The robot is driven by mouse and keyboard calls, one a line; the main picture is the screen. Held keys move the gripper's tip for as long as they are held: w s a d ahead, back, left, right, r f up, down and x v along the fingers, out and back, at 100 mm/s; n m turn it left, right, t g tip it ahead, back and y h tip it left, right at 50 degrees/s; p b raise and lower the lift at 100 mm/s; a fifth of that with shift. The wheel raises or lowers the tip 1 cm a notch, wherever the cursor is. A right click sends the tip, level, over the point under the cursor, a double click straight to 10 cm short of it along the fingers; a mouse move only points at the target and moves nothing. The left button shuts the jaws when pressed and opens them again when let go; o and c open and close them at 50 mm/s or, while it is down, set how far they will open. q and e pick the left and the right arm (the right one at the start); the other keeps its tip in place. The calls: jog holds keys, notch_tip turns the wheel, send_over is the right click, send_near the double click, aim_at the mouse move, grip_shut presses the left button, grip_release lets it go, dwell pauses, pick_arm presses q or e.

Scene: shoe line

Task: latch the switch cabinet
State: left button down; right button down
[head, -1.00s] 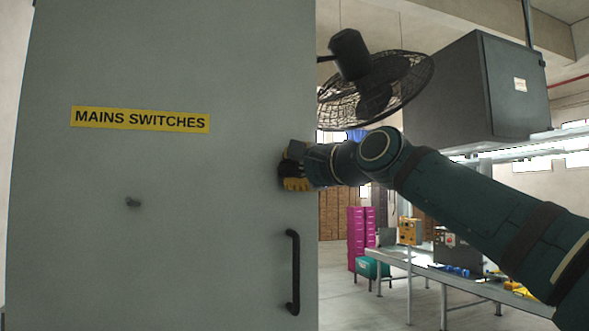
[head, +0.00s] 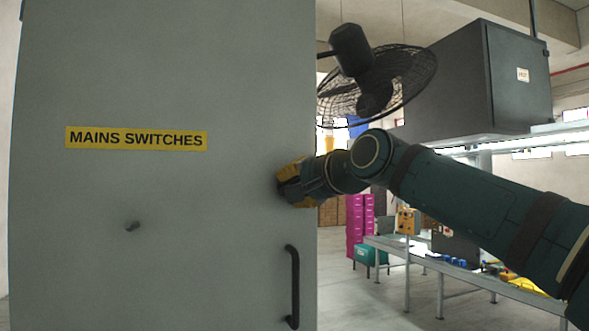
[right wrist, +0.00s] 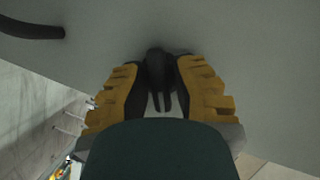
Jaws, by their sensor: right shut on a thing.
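The grey switch cabinet (head: 180,220) fills the left of the head view, its door front facing me, with a yellow MAINS SWITCHES label (head: 137,139). My right gripper (head: 287,184) is at the door front near its right edge, above the black pull handle (head: 293,287). In the right wrist view my right gripper (right wrist: 159,85) has its yellow-padded fingers shut on a dark latch knob (right wrist: 156,62) against the grey panel. In the head view the gripper hides this knob. My left gripper is not in view.
A caged fan (head: 385,85) and a dark grey box (head: 470,85) are behind my right arm. A workbench (head: 440,268) and magenta drawers (head: 356,225) stand further back at right.

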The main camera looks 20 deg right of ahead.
jog(key=n+h+p, duration=0.1)
jog(key=n+p, duration=0.1)
jog(key=p, duration=0.1)
jog(key=shift+r+n+g+h, duration=0.25)
jog(key=shift+n+g+h, duration=0.05)
jog(key=shift+n+h, duration=0.1)
jog(key=n+h+p, duration=0.1)
jog(key=n+p, duration=0.1)
jog(key=shift+f+n+h, duration=0.1)
jog(key=shift+n+h, duration=0.2)
jog(key=n+h, duration=0.1)
jog(key=n, duration=0.1)
jog(key=shift+f+n+h, duration=0.15)
jog(key=shift+n+h, duration=0.25)
jog(key=c, duration=1.1)
grip_release()
jog(key=shift+c, duration=0.2)
jog(key=shift+o, duration=1)
jog(key=shift+w+f+g, duration=0.1)
jog(key=shift+w+g, duration=0.05)
jog(key=shift+g, duration=0.15)
